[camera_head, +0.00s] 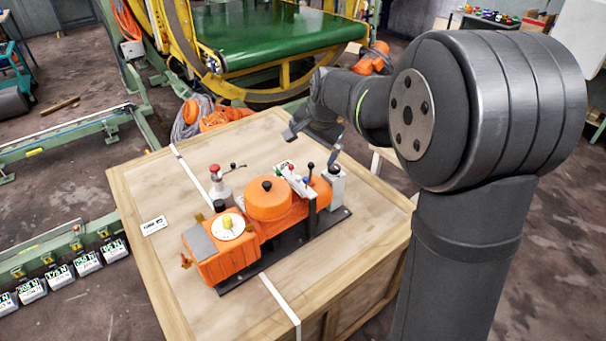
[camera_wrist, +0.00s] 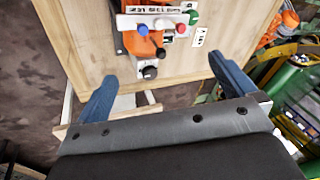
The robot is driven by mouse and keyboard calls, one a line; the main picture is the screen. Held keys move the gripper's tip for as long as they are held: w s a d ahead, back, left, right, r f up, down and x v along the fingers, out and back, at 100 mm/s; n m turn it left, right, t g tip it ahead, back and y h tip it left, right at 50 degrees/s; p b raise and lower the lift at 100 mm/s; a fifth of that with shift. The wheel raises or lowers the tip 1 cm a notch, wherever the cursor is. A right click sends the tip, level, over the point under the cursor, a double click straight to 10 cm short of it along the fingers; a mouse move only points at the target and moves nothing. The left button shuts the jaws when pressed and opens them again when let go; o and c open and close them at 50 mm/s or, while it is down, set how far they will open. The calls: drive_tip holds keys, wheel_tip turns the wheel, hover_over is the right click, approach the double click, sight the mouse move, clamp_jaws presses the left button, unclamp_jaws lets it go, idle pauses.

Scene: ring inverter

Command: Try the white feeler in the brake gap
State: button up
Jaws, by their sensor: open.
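An orange machine (camera_head: 268,198) lies on a dark base plate on a wooden crate. At its right end is a white rack with coloured knobs; in the wrist view the rack (camera_wrist: 150,9) shows blue, red and green knobs. A pale knob (camera_wrist: 162,24) between the blue and red ones looks like the white feeler. I cannot make out the brake gap. A grey-white post with a black knob (camera_wrist: 150,72) stands nearest my gripper. My gripper (camera_head: 313,147) is open and empty above the crate's right back part; its blue fingers (camera_wrist: 165,88) are wide apart.
A small lever post (camera_head: 218,185) stands behind the machine's left half. A label card (camera_head: 154,226) lies at left. A green conveyor (camera_head: 285,38) stands beyond.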

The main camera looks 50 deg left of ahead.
wheel_tip(320, 180, up, 4)
drive_tip(key=d+m, duration=0.3)
drive_tip(key=m, duration=0.1)
drive_tip(key=shift+g, duration=0.4)
drive_tip(key=x, duration=0.9)
drive_tip(key=shift+s+a+f, duration=0.2)
drive_tip(key=shift+a, duration=0.35)
drive_tip(key=v, duration=1)
drive_tip(key=shift+d, duration=0.15)
